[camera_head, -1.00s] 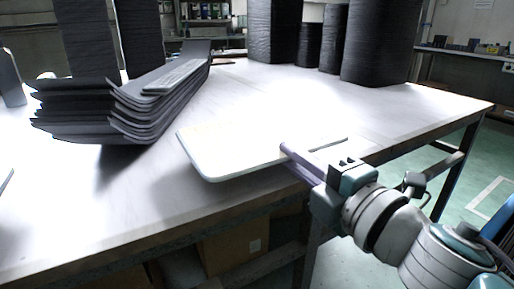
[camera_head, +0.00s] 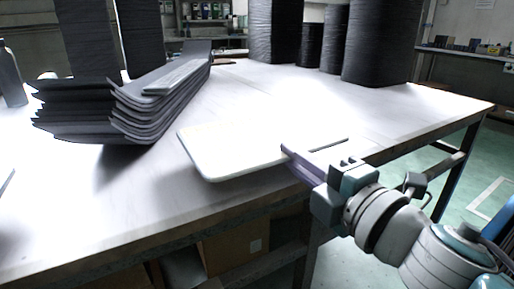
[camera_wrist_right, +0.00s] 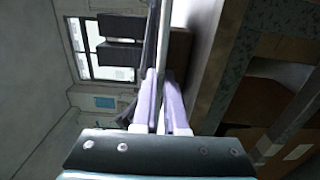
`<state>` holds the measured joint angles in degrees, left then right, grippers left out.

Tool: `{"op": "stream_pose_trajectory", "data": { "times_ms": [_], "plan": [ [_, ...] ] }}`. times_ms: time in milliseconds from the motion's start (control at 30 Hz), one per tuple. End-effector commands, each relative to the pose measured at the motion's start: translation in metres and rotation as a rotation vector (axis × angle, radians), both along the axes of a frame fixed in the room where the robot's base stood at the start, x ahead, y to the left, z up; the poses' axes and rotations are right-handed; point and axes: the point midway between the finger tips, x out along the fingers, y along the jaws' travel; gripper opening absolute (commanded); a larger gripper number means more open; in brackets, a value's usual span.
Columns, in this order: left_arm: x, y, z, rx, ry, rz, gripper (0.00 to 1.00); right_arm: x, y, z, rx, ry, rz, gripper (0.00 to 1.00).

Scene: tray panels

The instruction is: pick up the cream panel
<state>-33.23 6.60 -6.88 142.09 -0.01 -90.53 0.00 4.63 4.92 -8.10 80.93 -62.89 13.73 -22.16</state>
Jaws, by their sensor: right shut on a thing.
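The cream panel (camera_head: 228,150) is a pale, thin board with rounded corners near the front edge of the white table (camera_head: 120,205). In the head view its near edge stands out above a shadow on the table. My right gripper (camera_head: 292,152) is shut on the panel's right side. In the right wrist view the two pale fingers of my right gripper (camera_wrist_right: 162,108) lie on either side of the panel, seen edge-on as a thin strip (camera_wrist_right: 163,45). My left gripper is not in view.
A stack of dark curved trays (camera_head: 135,105) stands to the left of the panel, with a grey panel (camera_head: 172,78) on top. Tall black stacks (camera_head: 380,40) stand at the back. The table's right side is clear.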

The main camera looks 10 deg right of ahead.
Motion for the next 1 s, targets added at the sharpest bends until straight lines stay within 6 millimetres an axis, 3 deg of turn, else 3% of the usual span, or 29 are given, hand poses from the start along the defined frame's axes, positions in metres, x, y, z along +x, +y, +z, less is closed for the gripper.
{"op": "stream_pose_trajectory", "data": {
  "times_ms": [267,567,1000],
  "plan": [
    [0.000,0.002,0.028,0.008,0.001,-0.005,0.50,0.000,0.000,0.029,0.000,-0.001,0.001,0.00],
    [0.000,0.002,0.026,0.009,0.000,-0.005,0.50,-0.001,0.000,0.026,0.000,-0.001,0.000,0.00],
    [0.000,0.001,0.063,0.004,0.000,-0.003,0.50,-0.046,-0.017,0.053,0.000,0.001,-0.001,0.00]
  ]
}}
